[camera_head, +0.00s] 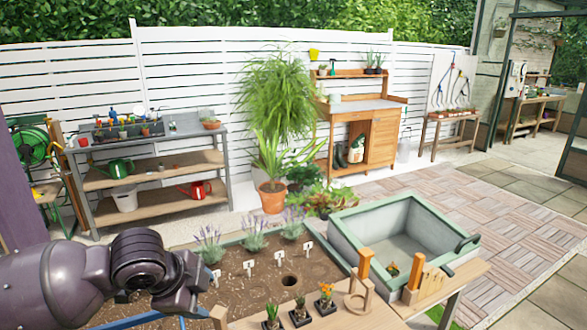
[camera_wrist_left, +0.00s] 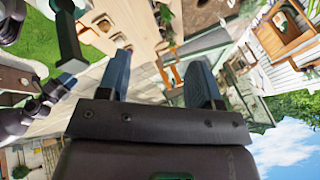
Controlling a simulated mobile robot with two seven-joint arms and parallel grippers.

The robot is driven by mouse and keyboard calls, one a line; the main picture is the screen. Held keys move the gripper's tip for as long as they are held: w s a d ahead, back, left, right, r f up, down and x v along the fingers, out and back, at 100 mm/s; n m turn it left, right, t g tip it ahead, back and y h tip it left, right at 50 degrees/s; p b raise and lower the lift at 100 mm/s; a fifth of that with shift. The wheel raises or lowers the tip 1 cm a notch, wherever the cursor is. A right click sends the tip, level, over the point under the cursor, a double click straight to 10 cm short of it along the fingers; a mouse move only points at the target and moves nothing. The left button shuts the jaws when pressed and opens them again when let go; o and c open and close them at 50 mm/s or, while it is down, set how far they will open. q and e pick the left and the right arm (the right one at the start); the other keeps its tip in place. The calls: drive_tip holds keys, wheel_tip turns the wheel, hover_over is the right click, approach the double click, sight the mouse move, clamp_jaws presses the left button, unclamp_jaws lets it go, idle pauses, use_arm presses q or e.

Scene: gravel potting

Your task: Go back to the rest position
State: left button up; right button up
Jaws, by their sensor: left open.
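My left arm (camera_head: 110,275) reaches in from the left of the head view, over the near left part of the soil bed (camera_head: 250,270). Its gripper (camera_wrist_left: 158,82) shows in the left wrist view with two blue-grey fingers apart and nothing between them. In the head view the fingers are mostly hidden or out of frame. My right gripper cannot be made out in either view.
The bed holds lavender plants (camera_head: 255,235), white labels and a hole (camera_head: 288,281). Small black pots (camera_head: 300,312) stand on the wooden ledge in front. A green-rimmed grey tub (camera_head: 345,235) is at right. A potting bench (camera_head: 360,130) stands behind.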

use_arm(q)
drive_tip(key=w+d+n+t+h, duration=0.4)
drive_tip(key=w+n+t, duration=0.1)
drive_tip(key=t, duration=0.1)
drive_tip(key=s+a+f+n+t+y, duration=0.1)
drive_tip(key=s+a+f+n+y, duration=0.2)
drive_tip(key=s+a+f+n, duration=0.5)
drive_tip(key=s+a+f+n+t+y, duration=0.1)
drive_tip(key=s+a+f+n+y, duration=0.3)
drive_tip(key=s+f, duration=0.75)
drive_tip(key=s+a+f+g, duration=0.2)
drive_tip(key=s+f, duration=0.5)
drive_tip(key=shift+a+f+y, duration=0.25)
drive_tip(key=shift+f+y, duration=0.05)
drive_tip(key=shift+f, duration=0.1)
